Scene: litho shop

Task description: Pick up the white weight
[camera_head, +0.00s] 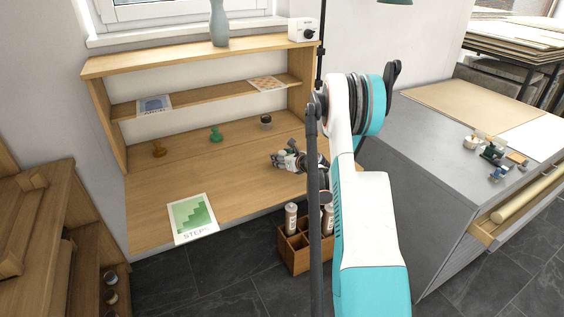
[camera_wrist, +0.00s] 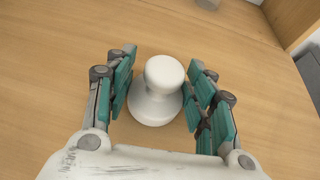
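The white weight (camera_wrist: 156,92), a round knob on a wider base, stands upright on the wooden bench top in the wrist view. My gripper (camera_wrist: 162,60) is open, with one teal-padded finger on each side of the weight. The fingers are close to its base; I cannot tell whether either touches it. In the head view my gripper (camera_head: 279,158) is low over the right part of the wooden bench (camera_head: 240,175), and the white weight cannot be made out there.
An amber weight (camera_head: 159,150), a green weight (camera_head: 216,135) and a dark-lidded jar (camera_head: 266,122) stand farther back on the bench. A STEPS print (camera_head: 192,218) lies at the front left. A bottle crate (camera_head: 294,255) is on the floor below. A grey cabinet (camera_head: 425,180) stands right.

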